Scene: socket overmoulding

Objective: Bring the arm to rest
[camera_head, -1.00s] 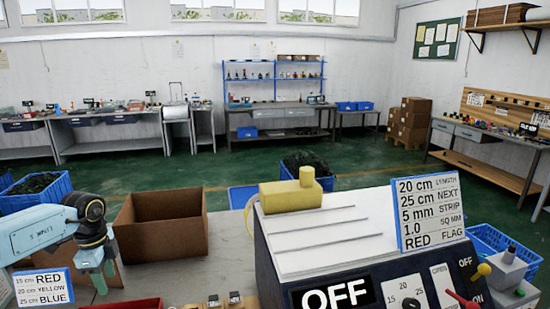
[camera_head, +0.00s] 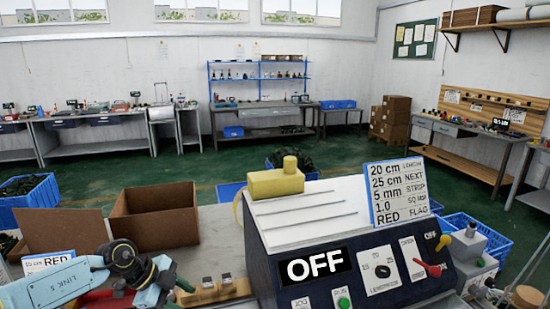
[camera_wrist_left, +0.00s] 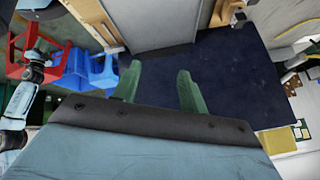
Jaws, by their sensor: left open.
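My left arm comes in at the lower left of the head view, low over the near bench. Its gripper (camera_head: 163,279) is beside the wooden block with small terminals, left of the machine. In the left wrist view the two green fingers (camera_wrist_left: 158,86) stand apart with nothing between them, so the gripper is open and empty. Past the fingers, the left wrist view shows a dark blue surface and a grey panel. My right gripper does not show in the head view.
The machine (camera_head: 340,235) with an OFF display stands right of the left gripper. An open cardboard box (camera_head: 165,215) stands behind the arm. A wooden block (camera_head: 215,291) with small parts lies between gripper and machine. A blue crate (camera_head: 30,200) stands at left.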

